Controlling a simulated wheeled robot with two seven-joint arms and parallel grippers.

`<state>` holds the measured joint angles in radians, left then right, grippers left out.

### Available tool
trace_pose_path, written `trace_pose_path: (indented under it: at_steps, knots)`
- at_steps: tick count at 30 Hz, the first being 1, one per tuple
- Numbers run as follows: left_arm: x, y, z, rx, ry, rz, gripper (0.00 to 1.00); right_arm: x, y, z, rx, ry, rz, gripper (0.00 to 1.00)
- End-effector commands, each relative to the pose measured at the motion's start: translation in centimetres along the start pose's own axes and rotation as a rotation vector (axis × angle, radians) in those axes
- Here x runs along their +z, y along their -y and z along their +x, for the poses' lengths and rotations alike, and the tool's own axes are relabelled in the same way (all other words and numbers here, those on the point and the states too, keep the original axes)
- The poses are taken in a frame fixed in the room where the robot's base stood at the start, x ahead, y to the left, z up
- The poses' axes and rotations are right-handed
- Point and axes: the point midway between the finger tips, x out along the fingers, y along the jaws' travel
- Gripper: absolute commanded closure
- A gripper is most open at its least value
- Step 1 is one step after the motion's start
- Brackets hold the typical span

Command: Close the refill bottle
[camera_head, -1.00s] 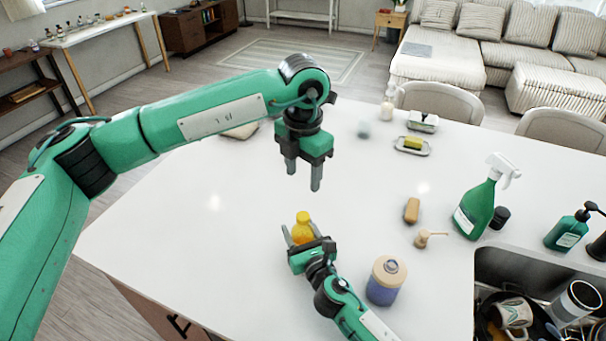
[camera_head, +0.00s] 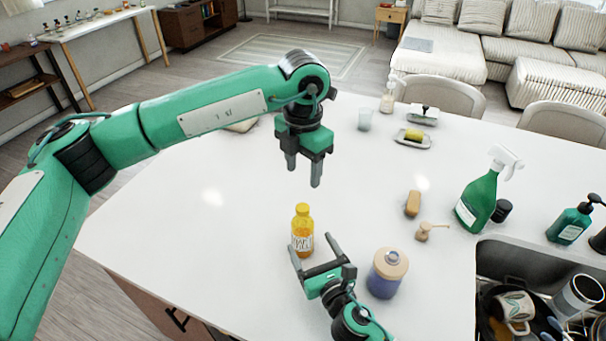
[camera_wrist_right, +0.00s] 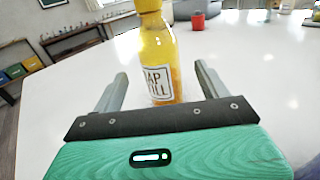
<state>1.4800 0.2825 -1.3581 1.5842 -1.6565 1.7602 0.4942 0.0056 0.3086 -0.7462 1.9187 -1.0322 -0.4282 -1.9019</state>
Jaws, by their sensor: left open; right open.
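The refill bottle (camera_head: 302,240), yellow with a white label, stands upright on the white counter (camera_head: 200,240). A yellow cap (camera_head: 303,209) sits on its top; I cannot tell how tightly. In the right wrist view the bottle (camera_wrist_right: 160,60) stands in front of the palm, between the spread finger lines, with its top cut off by the frame. My right gripper (camera_head: 312,245) is open at the bottle's lower front, and its fingers do not press on it. My left gripper (camera_head: 303,174) is open and empty, pointing down above the counter behind the bottle.
A purple dispenser with a tan top (camera_head: 388,273) stands right of my right gripper. A tan pump head (camera_head: 424,232), a wooden brush (camera_head: 412,204) and a green spray bottle (camera_head: 478,200) lie or stand farther right. The sink (camera_head: 500,262) holds dishes. The counter's left side is clear.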

Motion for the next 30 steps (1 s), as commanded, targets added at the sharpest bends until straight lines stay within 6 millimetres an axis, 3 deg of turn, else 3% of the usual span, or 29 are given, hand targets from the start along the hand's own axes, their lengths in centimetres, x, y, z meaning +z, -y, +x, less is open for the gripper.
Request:
trace_pose_path:
  at_steps: [3,9,26,30]
  knots:
    - [0.0,0.0,0.8,0.000,0.000,0.000,0.48,-0.3,0.0,-2.5,0.000,-0.001,-0.001,0.24]
    - [0.0,0.0,1.3,0.000,0.000,0.000,0.48,-0.2,0.0,-4.9,0.000,-0.001,0.000,0.24]
    - [0.0,0.0,1.4,0.000,0.000,0.000,0.48,0.0,0.0,-5.4,-0.001,0.000,0.000,0.24]
    - [0.0,0.0,0.5,0.000,0.000,0.000,0.48,0.9,0.0,-5.4,-0.001,0.001,0.000,0.24]
